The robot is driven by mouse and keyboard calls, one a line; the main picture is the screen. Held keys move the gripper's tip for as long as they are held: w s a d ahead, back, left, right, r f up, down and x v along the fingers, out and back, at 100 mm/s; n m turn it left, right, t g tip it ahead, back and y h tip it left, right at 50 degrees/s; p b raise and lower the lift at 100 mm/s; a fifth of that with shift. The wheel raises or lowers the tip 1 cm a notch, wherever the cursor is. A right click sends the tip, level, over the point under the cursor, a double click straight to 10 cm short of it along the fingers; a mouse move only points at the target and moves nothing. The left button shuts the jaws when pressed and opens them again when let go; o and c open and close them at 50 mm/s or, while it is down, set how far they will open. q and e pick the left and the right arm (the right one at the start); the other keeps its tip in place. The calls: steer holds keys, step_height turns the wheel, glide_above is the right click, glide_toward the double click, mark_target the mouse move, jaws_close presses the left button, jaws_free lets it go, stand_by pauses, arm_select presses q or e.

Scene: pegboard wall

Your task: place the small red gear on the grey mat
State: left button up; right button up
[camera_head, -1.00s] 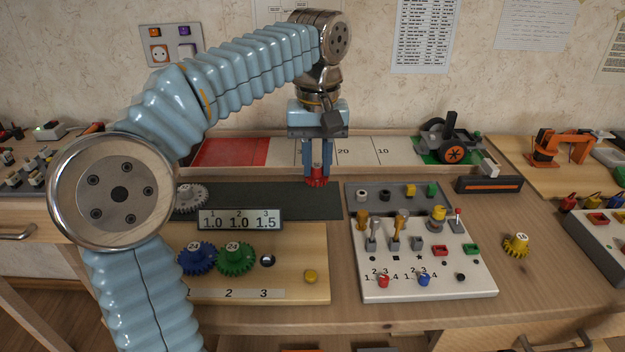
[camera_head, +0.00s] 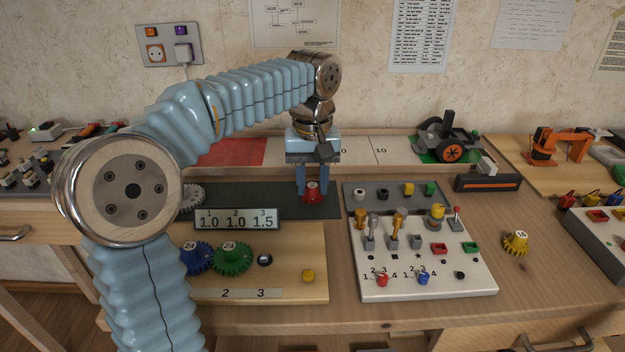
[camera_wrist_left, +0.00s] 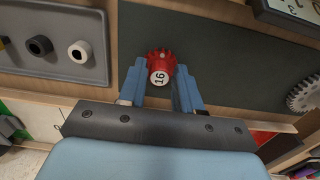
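The small red gear (camera_head: 312,192), with a white hub top marked 16, rests upright on the dark grey mat (camera_head: 265,200) near the mat's right end. It also shows in the left wrist view (camera_wrist_left: 160,67). My left gripper (camera_head: 313,190) points down over the gear. Its two blue fingers stand on either side of the gear with small gaps, so it is open around it. In the left wrist view the fingertips (camera_wrist_left: 160,72) flank the gear. My right gripper is not in view.
A white gear (camera_head: 194,197) lies at the mat's left part. A display (camera_head: 236,219) stands in front of the mat. A wooden board with a blue gear (camera_head: 197,258) and a green gear (camera_head: 231,258) is nearer. A grey tray (camera_head: 384,204) lies right of the mat.

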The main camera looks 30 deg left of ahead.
mark_target(312, 185)
arm_select(q)
steer(key=shift+o, duration=1.1)
steer(key=shift+r, duration=0.25)
step_height(312, 185, up, 12)
steer(key=p, duration=0.2)
steer(key=shift+f, duration=0.1)
